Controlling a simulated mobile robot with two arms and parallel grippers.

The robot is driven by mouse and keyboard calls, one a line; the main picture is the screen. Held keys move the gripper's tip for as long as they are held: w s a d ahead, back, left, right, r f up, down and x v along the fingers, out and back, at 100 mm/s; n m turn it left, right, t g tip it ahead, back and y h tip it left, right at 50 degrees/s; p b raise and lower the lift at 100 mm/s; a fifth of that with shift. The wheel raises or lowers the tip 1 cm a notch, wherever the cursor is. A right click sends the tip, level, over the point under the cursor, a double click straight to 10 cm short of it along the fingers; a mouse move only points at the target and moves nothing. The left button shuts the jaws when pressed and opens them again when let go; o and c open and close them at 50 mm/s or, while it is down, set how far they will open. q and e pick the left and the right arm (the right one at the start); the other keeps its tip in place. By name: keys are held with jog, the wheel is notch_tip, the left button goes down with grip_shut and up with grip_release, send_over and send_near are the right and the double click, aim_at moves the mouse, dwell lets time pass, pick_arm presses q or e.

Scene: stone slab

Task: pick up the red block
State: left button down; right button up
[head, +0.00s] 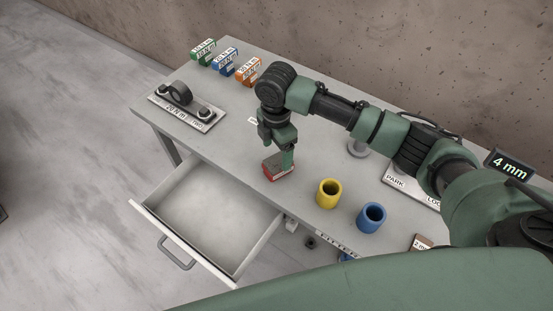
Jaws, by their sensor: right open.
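The red block (272,170) lies on the grey table near its front edge, just behind the open drawer. My right gripper (281,158) points down at it, with its fingers at the block. The fingers hide part of the block's top and right side. The jaws are open, and I cannot tell whether they touch the block. My left gripper is not in view.
An open, empty drawer (205,207) juts out at the front. A yellow cup (328,194) and a blue cup (371,218) stand right of the block. Green (204,53), blue (225,62) and orange (249,72) labelled blocks sit at the back left, near a fixture plate (187,108).

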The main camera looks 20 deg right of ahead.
aim_at(278, 160)
jog(key=shift+s+d+f+p, duration=0.15)
jog(key=shift+s+f+p, duration=0.55)
jog(key=shift+f, duration=0.2)
jog(key=shift+w+f, duration=0.25)
jog(key=shift+f, duration=0.65)
jog(key=shift+w+f, duration=0.2)
jog(key=shift+f, duration=0.3)
jog(key=shift+w+f, duration=0.2)
jog(key=shift+f, duration=0.3)
jog(key=shift+s+r, duration=0.1)
jog(key=c, duration=1.2)
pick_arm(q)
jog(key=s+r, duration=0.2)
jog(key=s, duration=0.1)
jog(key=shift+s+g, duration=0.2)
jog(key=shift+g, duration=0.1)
pick_arm(e)
grip_shut()
